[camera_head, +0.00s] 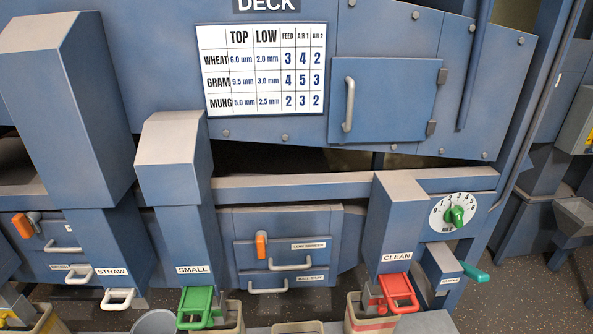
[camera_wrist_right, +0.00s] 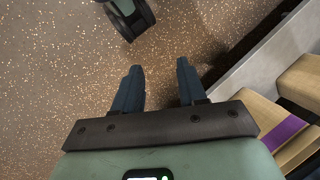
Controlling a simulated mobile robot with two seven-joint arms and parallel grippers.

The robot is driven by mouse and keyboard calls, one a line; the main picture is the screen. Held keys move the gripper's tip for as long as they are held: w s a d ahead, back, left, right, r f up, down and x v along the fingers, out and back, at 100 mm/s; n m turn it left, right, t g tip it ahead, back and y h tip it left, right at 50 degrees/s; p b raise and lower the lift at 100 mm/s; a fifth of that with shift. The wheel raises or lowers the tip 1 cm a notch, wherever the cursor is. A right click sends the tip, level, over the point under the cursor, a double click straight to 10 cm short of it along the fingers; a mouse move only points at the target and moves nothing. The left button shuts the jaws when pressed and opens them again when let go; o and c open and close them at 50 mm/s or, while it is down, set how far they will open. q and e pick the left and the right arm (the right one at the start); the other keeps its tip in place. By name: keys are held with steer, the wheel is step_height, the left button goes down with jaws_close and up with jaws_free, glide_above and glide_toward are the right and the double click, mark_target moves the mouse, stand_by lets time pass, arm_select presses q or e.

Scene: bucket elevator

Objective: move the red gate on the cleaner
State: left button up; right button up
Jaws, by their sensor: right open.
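The red gate (camera_head: 398,293) is a flat red frame with a handle, sticking out at the foot of the blue chute labelled CLEAN (camera_head: 397,257) on the cleaner, right of centre in the head view. A bucket with a red band (camera_head: 372,323) stands below it. My right gripper (camera_wrist_right: 160,80) shows only in its wrist view, with its two dark fingers apart and nothing between them, above a speckled floor. It is not near the red gate in any view. My left gripper is not in view.
A green gate (camera_head: 200,307) sits under the SMALL chute and a white one (camera_head: 118,298) under STRAW. A dial with a green knob (camera_head: 455,215) and a teal handle (camera_head: 475,272) are right of the red gate. Tan boxes (camera_wrist_right: 285,125) stand right of my right gripper.

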steer(key=shift+s+a+f+n+g, duration=0.2)
steer(key=shift+s+n+g, duration=0.1)
steer(key=shift+s, duration=0.3)
steer(key=shift+s+a+f+n+g, duration=0.1)
steer(key=shift+s+a+n+g, duration=0.15)
steer(key=shift+s, duration=0.35)
steer(key=shift+d, duration=0.1)
